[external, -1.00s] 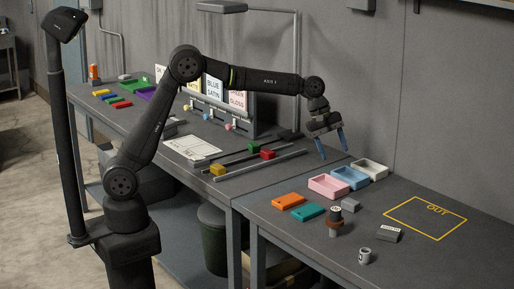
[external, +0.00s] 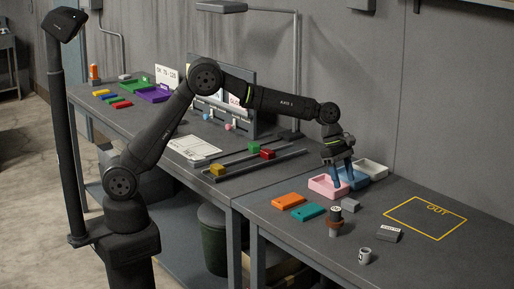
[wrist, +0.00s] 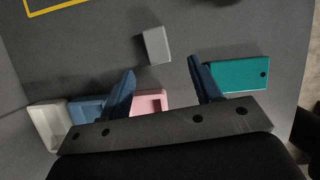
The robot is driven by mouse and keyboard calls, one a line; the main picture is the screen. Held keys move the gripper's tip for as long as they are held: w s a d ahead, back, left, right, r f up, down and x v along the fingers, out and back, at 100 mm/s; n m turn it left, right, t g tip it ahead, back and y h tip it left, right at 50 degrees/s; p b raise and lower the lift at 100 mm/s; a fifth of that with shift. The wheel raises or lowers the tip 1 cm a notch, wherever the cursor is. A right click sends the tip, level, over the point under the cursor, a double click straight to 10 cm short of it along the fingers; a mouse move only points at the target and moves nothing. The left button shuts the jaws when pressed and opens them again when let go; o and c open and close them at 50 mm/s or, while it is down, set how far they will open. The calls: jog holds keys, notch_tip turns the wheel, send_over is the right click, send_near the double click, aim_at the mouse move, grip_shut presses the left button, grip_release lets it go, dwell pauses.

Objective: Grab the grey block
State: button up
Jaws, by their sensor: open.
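The grey block (external: 350,205) lies on the right-hand table, just behind a brown and black upright piece (external: 335,222). In the wrist view the grey block (wrist: 156,45) lies beyond my fingertips, between their lines and apart from both. My gripper (external: 343,184) points down with its blue fingers over the pink and blue trays, to the back left of the block. In the wrist view my gripper (wrist: 162,66) is open, with nothing between its fingers.
Pink (external: 322,189), blue (external: 353,182) and white (external: 373,168) trays stand around my gripper. Orange (external: 288,201) and teal (external: 309,212) plates lie left of the block. The yellow OUT outline (external: 425,217) is empty.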

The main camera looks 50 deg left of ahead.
aim_at(350, 201)
jog(key=shift+w+x, duration=0.2)
jog(key=shift+x, duration=3.75)
jog(key=c, duration=1.1)
jog(key=shift+o, duration=0.2)
jog(key=shift+r, duration=0.1)
